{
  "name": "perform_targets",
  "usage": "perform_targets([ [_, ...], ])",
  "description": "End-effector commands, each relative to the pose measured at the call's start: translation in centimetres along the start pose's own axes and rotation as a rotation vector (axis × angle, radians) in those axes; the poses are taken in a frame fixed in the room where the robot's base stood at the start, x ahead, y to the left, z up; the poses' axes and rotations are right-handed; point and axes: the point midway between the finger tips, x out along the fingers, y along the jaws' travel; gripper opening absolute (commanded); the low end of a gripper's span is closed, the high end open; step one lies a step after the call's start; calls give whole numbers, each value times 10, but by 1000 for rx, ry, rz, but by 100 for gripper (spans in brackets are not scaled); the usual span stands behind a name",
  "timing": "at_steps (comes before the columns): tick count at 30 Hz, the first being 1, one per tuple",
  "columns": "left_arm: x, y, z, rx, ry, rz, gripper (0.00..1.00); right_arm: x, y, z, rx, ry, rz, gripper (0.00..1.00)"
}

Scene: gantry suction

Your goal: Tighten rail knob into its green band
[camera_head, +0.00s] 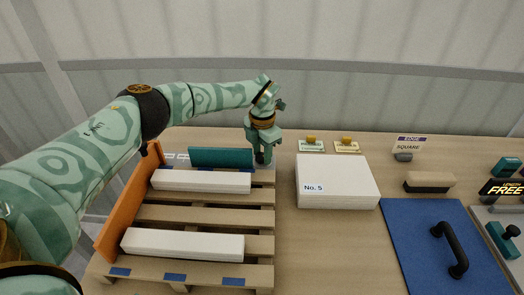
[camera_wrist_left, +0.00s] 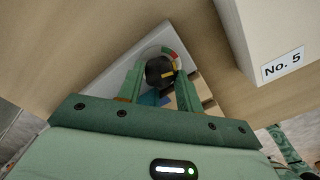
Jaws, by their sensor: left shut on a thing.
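The rail knob (camera_wrist_left: 159,70) is black with a yellow pointer mark and shows in the left wrist view between my left gripper's fingers. A round dial (camera_wrist_left: 171,52) with pale, red and green parts shows around its far side. The yellow mark points to the right side of the dial; whether it lies within the green band is too small to tell. My left gripper (camera_head: 263,158) points down at the right end of the teal rail (camera_head: 221,157), shut on the knob. My right gripper is not in view.
A wooden pallet (camera_head: 192,213) with an orange side board (camera_head: 128,203) and two white bars lies beneath my left arm. A white box marked No. 5 (camera_head: 338,180) stands close to the right. A blue mat (camera_head: 411,240) with a black handle lies farther right.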

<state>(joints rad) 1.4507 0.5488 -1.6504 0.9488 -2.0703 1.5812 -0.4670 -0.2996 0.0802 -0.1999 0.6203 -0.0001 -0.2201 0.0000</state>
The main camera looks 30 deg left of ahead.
Motion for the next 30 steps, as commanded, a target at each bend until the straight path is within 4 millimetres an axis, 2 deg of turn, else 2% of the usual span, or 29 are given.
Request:
perform_targets([
  [12,-1,1,0,10,-2,1,13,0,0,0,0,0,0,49],
  [13,-1,1,0,10,-2,2,38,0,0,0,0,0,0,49],
  [15,-1,1,0,10,-2,1,57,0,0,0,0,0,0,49],
  [25,-3,0,0,9,-1,1,57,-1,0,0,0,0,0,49],
  [28,-15,0,1,10,-3,1,57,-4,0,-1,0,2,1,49],
  [30,-30,1,1,10,-5,2,57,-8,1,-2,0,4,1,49],
])
